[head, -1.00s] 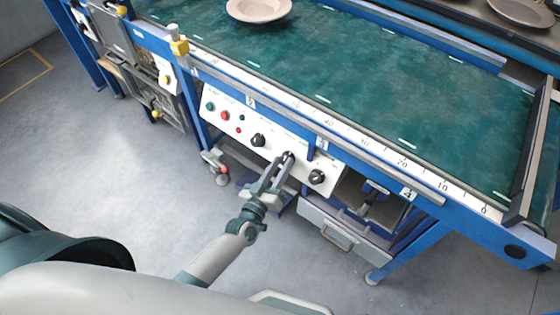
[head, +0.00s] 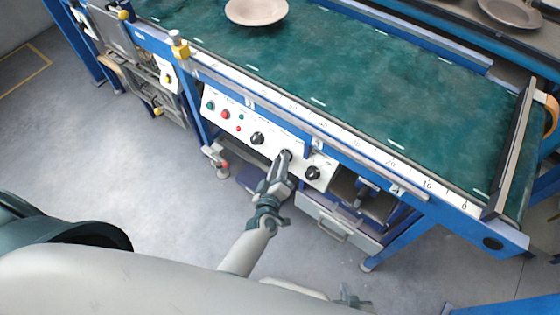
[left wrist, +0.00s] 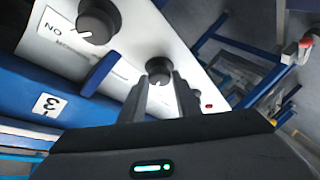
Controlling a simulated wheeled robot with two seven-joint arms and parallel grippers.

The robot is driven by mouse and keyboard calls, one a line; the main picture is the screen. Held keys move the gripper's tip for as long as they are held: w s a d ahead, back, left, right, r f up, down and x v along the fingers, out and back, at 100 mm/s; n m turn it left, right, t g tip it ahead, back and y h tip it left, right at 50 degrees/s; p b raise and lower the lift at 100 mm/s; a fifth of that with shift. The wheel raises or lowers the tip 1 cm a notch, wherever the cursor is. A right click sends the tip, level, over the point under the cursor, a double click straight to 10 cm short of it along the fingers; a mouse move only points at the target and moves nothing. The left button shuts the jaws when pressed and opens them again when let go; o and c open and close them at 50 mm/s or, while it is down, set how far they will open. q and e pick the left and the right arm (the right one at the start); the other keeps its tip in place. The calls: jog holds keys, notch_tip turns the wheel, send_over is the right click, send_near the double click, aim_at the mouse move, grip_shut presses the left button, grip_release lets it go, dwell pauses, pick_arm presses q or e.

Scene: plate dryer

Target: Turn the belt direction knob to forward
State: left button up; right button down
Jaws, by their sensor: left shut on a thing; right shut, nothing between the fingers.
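A white control panel (head: 222,112) on the front of the belt machine carries three black knobs. My left gripper (head: 285,158) is shut on the middle knob (head: 287,153). In the left wrist view this knob (left wrist: 158,67) shows between my finger tips, with a white pointer mark; its lettering is too small to read. The right knob (head: 312,173) is free; in the left wrist view it (left wrist: 97,20) stands near an upside-down "ON". The left knob (head: 257,138) is also free. My right gripper (head: 351,298) shows small at the bottom edge, shut and empty.
Green and red buttons (head: 225,114) sit at the panel's left end. A blue bracket (left wrist: 101,73) projects between the middle and right knobs. The green belt (head: 350,85) lies above, with a plate (head: 256,11) on it. A grey drawer (head: 335,228) is below right.

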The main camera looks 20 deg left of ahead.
pick_arm(q)
jog(key=o, duration=1)
jog(key=shift+s, duration=0.1)
jog(key=s+r, duration=0.1)
jog(key=s, duration=0.4)
jog(key=s+d+r+b, duration=0.1)
jog(key=s, duration=0.5)
jog(key=s+r, duration=0.1)
jog(key=s, duration=0.5)
jog(key=shift+d, duration=0.15)
pick_arm(e)
jog(key=shift+d+f+g, duration=0.3)
jog(key=shift+d, duration=0.1)
jog(key=shift+w+r, duration=0.1)
jog(key=shift+w, duration=0.35)
pick_arm(q)
jog(key=shift+f, duration=0.15)
